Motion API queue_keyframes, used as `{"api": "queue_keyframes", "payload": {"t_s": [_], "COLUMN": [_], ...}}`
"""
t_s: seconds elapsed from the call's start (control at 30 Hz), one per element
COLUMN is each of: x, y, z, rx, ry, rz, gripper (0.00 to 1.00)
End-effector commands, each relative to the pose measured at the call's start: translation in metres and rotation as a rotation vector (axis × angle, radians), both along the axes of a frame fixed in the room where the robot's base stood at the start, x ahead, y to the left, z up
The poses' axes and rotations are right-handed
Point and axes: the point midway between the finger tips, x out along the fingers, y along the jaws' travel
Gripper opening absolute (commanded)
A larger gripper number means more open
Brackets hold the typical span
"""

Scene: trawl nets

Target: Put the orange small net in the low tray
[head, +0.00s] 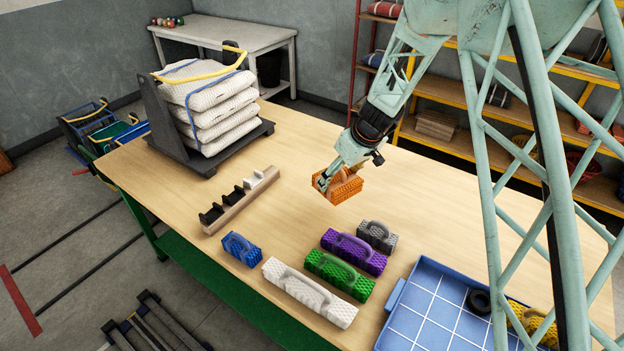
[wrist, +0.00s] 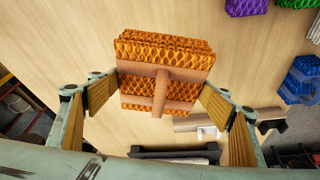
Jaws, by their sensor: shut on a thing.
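The orange small net (head: 345,186) is a folded orange mesh bundle with a brown handle strap. My gripper (head: 325,183) is shut on it and holds it over the middle of the table, seemingly above the surface. In the wrist view the orange net (wrist: 165,60) sits between the two finger pads of my gripper (wrist: 160,90). The low tray (head: 396,312) is blue with a grid floor at the table's front right. A black ring (head: 479,301) and a yellow net (head: 530,318) lie in it. My arm's lattice hides part of the tray.
Grey (head: 377,236), purple (head: 353,252), green (head: 339,275), white (head: 309,291) and blue (head: 242,249) nets lie between the orange net and the table's front edge. A wooden rack (head: 240,203) and a stack of white nets (head: 215,110) are at left. The table's right part is clear.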

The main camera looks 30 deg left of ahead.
Motion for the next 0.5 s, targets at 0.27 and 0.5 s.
{"api": "queue_keyframes", "payload": {"t_s": [0.27,0.5], "x": [0.047,0.078], "y": [-0.086,-0.16], "z": [-0.006,-0.01], "rx": [-0.001,0.0], "ry": [0.001,0.002], "rz": [-0.17,-0.315], "gripper": [0.57,0.57]}}
